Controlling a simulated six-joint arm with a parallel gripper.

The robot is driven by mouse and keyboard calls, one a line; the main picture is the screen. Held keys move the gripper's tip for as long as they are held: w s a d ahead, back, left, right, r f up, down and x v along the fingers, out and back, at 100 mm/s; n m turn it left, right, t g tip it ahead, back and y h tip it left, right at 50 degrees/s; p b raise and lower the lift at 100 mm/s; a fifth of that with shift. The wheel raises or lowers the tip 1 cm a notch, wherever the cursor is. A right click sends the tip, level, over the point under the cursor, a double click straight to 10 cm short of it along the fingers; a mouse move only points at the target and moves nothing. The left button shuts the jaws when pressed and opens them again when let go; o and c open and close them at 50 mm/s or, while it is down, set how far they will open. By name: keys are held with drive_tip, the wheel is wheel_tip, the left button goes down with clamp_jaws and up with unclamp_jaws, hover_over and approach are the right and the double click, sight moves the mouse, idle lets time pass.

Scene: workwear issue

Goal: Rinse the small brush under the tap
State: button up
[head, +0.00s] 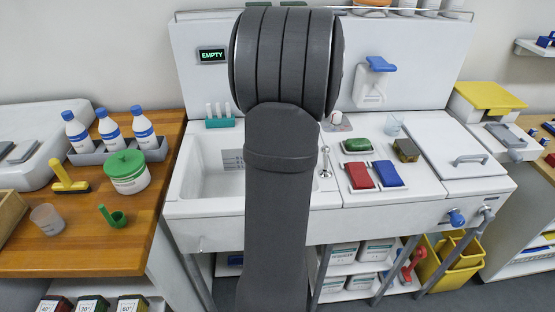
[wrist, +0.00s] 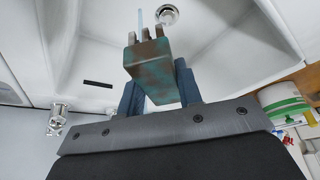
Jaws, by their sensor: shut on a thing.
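In the wrist view my gripper (wrist: 157,74) is shut on a teal block with brown stains and short prongs at its far end, which I take for the small brush (wrist: 148,65). It is held over the white basin, with the drain (wrist: 168,14) beyond it. A chrome fitting, apparently the tap (wrist: 58,118), stands at the left, apart from the brush. In the head view my arm hides my gripper and the brush; the sink (head: 205,178) shows at its left.
A teal rack with white prongs (head: 219,123) stands on the back ledge. A green-lidded pot (head: 128,180) and several bottles stand on the wooden counter at left. Red (head: 359,175) and blue (head: 388,173) cloths lie right of the sink. A display (head: 212,55) reads EMPTY.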

drive_tip(key=shift+w+d+f, duration=0.1)
drive_tip(key=shift+w+f, duration=0.1)
drive_tip(key=shift+w, duration=0.75)
drive_tip(key=shift+w+d+f, duration=0.1)
drive_tip(key=shift+w+f, duration=0.1)
drive_tip(key=shift+w, duration=0.7)
drive_tip(key=shift+w+f, duration=0.2)
drive_tip(key=shift+w, duration=0.75)
drive_tip(key=shift+d, duration=0.15)
drive_tip(key=shift+d, duration=0.45)
drive_tip(key=shift+a, duration=0.1)
drive_tip(key=shift+a, duration=0.5)
drive_tip(key=shift+d, duration=0.15)
drive_tip(key=shift+d, duration=0.45)
drive_tip(key=shift+s, duration=0.1)
